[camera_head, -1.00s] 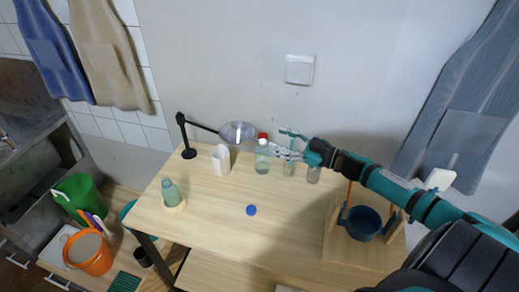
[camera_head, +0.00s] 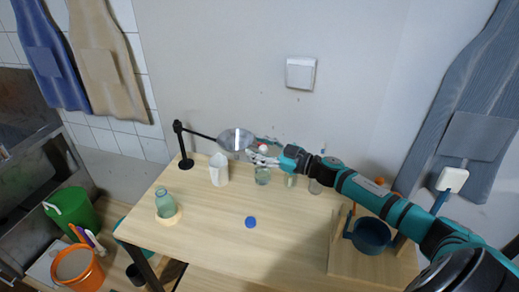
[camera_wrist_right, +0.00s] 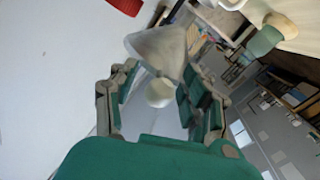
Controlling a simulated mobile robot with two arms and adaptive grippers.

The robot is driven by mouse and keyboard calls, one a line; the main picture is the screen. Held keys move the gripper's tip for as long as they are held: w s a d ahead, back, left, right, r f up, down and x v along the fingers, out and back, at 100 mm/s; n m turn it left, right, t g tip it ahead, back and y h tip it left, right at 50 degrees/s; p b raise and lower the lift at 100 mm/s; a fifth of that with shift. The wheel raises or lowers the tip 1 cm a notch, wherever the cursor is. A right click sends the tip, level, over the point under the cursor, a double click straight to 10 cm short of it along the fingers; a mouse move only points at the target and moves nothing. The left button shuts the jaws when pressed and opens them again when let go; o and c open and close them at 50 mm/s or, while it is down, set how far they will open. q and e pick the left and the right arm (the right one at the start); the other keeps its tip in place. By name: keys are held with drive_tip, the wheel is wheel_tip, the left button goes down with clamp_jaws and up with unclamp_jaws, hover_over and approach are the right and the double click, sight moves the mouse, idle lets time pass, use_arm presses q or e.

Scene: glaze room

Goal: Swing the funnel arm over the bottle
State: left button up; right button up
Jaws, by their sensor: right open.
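The funnel arm is a thin black bar on a black upright stand (camera_head: 181,148) at the back left of the table. A clear grey funnel (camera_head: 235,139) hangs at its right end. The green-tinted open bottle (camera_head: 165,203) stands upright in a pale wooden ring (camera_head: 176,217) at the front left, apart from the funnel. My right gripper (camera_head: 254,155) is open beside the funnel, at its lower right. In the right wrist view the funnel (camera_wrist_right: 160,48) shows between and beyond the open fingers; contact cannot be told. My left gripper is not in view.
A clear bottle with a red cap (camera_head: 263,176) and jars stand close under my gripper. A blue cap (camera_head: 250,222) lies mid-table. A dark blue pot (camera_head: 371,236) is at right. The table's front middle is clear.

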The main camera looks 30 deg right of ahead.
clamp_jaws()
idle(0.6)
